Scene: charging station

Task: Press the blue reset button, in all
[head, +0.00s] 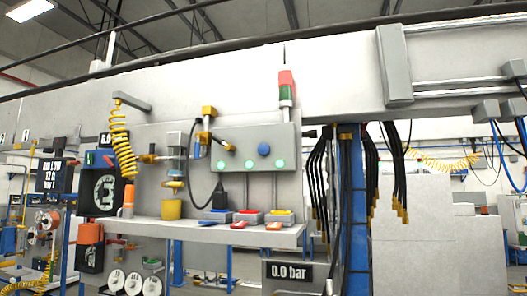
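The blue button (264,150) is round and sits on a light grey control panel (235,152) mounted on the grey wall. Several round lights glow green beneath it, one of them the green light (249,164). Nothing covers the button, and nothing touches it. I cannot tell from this view whether it is pressed in. Neither of my grippers shows in the head view.
A shelf (200,229) below the panel holds a yellow cylinder and several coloured blocks. A stack light (286,88) with a red top stands above. A yellow coiled hose (122,140) hangs at left. Black cables (325,175) hang at right. A sign (289,272) reads 0.0 bar.

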